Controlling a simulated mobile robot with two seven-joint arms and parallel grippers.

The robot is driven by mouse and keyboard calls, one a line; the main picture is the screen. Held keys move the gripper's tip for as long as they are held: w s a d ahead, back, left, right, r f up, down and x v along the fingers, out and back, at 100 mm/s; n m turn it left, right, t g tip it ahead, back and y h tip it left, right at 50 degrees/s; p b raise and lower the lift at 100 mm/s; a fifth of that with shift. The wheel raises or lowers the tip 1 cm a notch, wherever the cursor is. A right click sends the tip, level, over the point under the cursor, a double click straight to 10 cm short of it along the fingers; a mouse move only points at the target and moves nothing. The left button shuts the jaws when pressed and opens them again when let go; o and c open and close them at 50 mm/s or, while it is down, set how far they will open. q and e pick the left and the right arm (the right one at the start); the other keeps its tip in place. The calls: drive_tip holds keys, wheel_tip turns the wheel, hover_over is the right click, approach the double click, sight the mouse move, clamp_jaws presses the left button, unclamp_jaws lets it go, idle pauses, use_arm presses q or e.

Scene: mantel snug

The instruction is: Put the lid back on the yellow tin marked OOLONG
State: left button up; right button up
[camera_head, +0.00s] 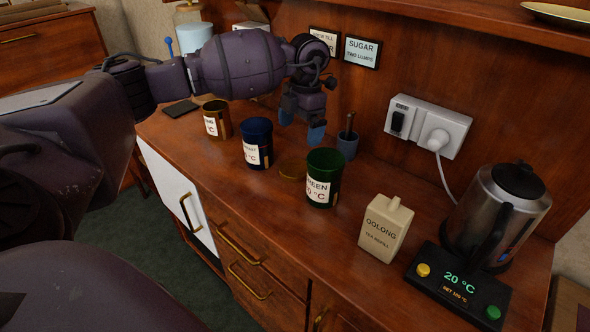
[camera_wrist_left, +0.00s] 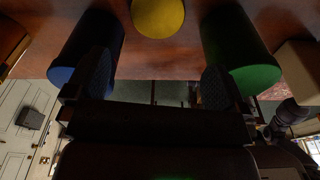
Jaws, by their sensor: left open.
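A yellow tin (camera_head: 217,119) stands at the left of the row on the counter; its label is only partly readable. A flat round yellow lid (camera_head: 292,169) lies on the counter between the blue tin (camera_head: 257,143) and the green tin (camera_head: 324,178). In the left wrist view the lid (camera_wrist_left: 158,17) shows at the top, between the blue tin (camera_wrist_left: 85,45) and the green tin (camera_wrist_left: 240,50). My left gripper (camera_head: 302,126) is open and empty, above and behind the lid, pointing down. My right gripper is not in view.
A cream OOLONG refill carton (camera_head: 386,228) and a kettle (camera_head: 497,215) on its dark base stand to the right. A small dark pot (camera_head: 347,144) stands behind the green tin. A socket with a cord (camera_head: 427,128) is on the back panel. A shelf (camera_head: 480,22) overhangs the counter.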

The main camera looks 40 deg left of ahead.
use_arm(q)
hover_over(295, 167)
drive_tip(key=shift+w+d+f+b, duration=0.1)
drive_tip(key=shift+d+f+b, duration=0.05)
drive_tip(key=shift+f, duration=1.3)
drive_tip(key=shift+w+d+f+b, duration=0.1)
drive_tip(key=shift+d+f+b, duration=0.05)
drive_tip(key=shift+f, duration=1.25)
drive_tip(key=f, duration=0.4)
drive_tip(key=shift+s+a+f+b, duration=0.15)
drive_tip(key=shift+a+f+b, duration=0.1)
drive_tip(key=shift+b, duration=0.1)
drive_tip(key=shift+f, duration=0.4)
drive_tip(key=shift+r, duration=0.1)
